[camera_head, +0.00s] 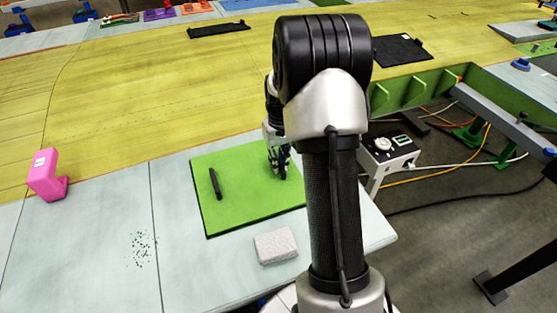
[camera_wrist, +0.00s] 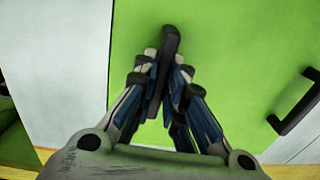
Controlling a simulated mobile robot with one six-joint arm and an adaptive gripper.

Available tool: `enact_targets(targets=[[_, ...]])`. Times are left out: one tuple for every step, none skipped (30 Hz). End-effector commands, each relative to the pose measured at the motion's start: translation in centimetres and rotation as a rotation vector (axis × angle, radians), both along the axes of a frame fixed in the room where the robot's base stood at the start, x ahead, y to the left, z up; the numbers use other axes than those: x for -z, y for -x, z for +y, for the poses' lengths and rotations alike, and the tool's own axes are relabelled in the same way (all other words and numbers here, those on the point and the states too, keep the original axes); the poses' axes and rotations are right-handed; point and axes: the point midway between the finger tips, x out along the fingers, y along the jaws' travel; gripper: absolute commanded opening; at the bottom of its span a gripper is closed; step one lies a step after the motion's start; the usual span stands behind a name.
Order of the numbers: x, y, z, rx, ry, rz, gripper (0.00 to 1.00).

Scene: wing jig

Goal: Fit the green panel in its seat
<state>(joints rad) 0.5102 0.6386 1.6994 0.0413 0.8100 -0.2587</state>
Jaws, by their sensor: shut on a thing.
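The green panel (camera_head: 240,205) is a flat, bright green square on the pale table in front of the yellow wing skin. It has two black bar handles; the left one (camera_head: 215,183) is free and also shows at the right in the wrist view (camera_wrist: 296,102). My gripper (camera_head: 279,165) is at the panel's right handle. In the wrist view my gripper (camera_wrist: 163,85) is shut on that black handle (camera_wrist: 169,45), with a finger on each side. Whether the panel is lifted off the table cannot be told. I cannot single out its seat for certain.
Two dark rectangular patches, left (camera_head: 219,30) and right (camera_head: 403,50), show on the yellow wing skin (camera_head: 130,90). A pink block-like tool (camera_head: 46,176) stands at left. A pale speckled block (camera_head: 276,246) lies in front of the panel. A control box (camera_head: 388,152) with cables stands at right.

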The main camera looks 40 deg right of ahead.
Motion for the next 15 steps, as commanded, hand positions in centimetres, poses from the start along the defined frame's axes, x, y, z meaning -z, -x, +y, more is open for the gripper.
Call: enact_targets(targets=[[0.1,0.0,0.0,0.0,0.0,-0.001,0.0],[0.2,0.0,0.0,0.0,0.0,-0.001,0.0],[0.3,0.0,0.0,0.0,0.0,-0.001,0.0],[0.4,0.0,0.0,0.0,0.0,-0.001,0.0],[0.5,0.0,0.0,0.0,0.0,-0.001,0.0],[0.6,0.0,0.0,0.0,0.0,-0.001,0.0],[0.6,0.0,0.0,0.0,0.0,-0.001,0.0],[0.7,0.0,0.0,0.0,0.0,-0.001,0.0],[0.8,0.0,0.0,0.0,0.0,-0.001,0.0],[0.9,0.0,0.0,0.0,0.0,0.0,0.0],[1.0,0.0,0.0,0.0,0.0,0.0,0.0],[1.0,0.0,0.0,0.0,0.0,0.0,0.0],[1.1,0.0,0.0,0.0,0.0,0.0,0.0],[1.2,0.0,0.0,0.0,0.0,0.0,0.0],[1.3,0.0,0.0,0.0,0.0,0.0,0.0]])
